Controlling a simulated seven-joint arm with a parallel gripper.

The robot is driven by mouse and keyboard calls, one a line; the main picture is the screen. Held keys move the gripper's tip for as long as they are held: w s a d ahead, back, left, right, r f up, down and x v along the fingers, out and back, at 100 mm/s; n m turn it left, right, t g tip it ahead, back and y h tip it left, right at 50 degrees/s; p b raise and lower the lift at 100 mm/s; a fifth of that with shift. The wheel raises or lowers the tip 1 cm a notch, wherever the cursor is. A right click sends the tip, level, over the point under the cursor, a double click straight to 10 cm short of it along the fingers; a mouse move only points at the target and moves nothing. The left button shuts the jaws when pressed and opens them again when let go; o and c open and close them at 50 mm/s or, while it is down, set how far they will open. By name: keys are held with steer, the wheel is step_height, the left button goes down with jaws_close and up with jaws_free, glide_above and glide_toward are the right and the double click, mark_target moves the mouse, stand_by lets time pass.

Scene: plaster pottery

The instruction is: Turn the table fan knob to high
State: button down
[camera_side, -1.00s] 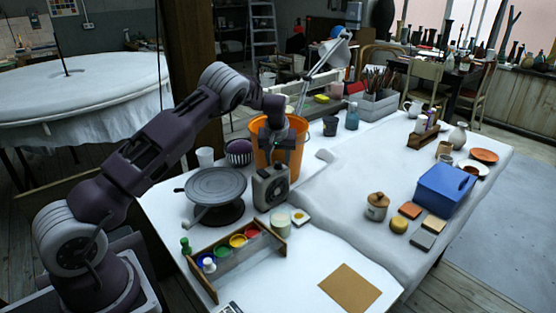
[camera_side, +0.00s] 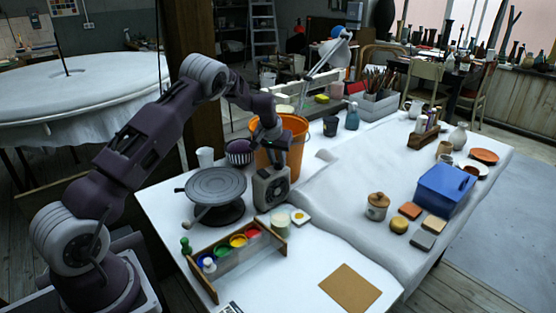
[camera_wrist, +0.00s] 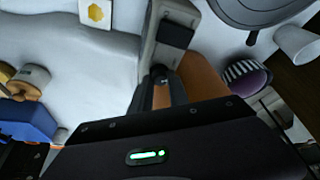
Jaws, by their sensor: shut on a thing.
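The table fan (camera_side: 271,187) is a small grey box with a round grille, standing on the white table in front of the orange bucket. My gripper (camera_side: 268,157) is at the fan's upper back, tilted, with its fingers reaching down behind the top edge. In the wrist view the fan (camera_wrist: 165,45) is seen from above, and my gripper (camera_wrist: 159,75) has its fingertips close together around a small dark knob (camera_wrist: 160,72) at the fan's end. The fingers cover most of the knob, so its setting cannot be read.
The orange bucket (camera_side: 296,136) is right behind my gripper. A banding wheel (camera_side: 215,185) stands left of the fan. The right side holds a blue box (camera_side: 445,188).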

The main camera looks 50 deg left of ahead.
steer(key=m, duration=0.1)
steer(key=m+h, duration=0.1)
steer(key=m, duration=0.1)
steer(key=shift+a+m+t, duration=0.25)
steer(key=shift+m+t, duration=0.05)
steer(key=m+h, duration=0.1)
steer(key=m, duration=0.2)
steer(key=shift+a+m+h, duration=0.2)
steer(key=shift+m+h, duration=0.1)
steer(key=shift+h, duration=0.1)
steer(key=m+h, duration=0.1)
steer(key=m, duration=0.2)
steer(key=shift+a+m, duration=0.1)
steer(key=shift+m, duration=0.3)
steer(key=m+g+h, duration=0.1)
steer(key=m, duration=0.2)
steer(key=shift+a, duration=0.1)
steer(key=shift+m+g+h, duration=0.3)
steer(key=shift+m, duration=0.3)
steer(key=shift+w, duration=0.1)
steer(key=c, duration=1.3)
jaws_free()
steer(key=shift+o, duration=0.2)
steer(key=shift+r, duration=0.1)
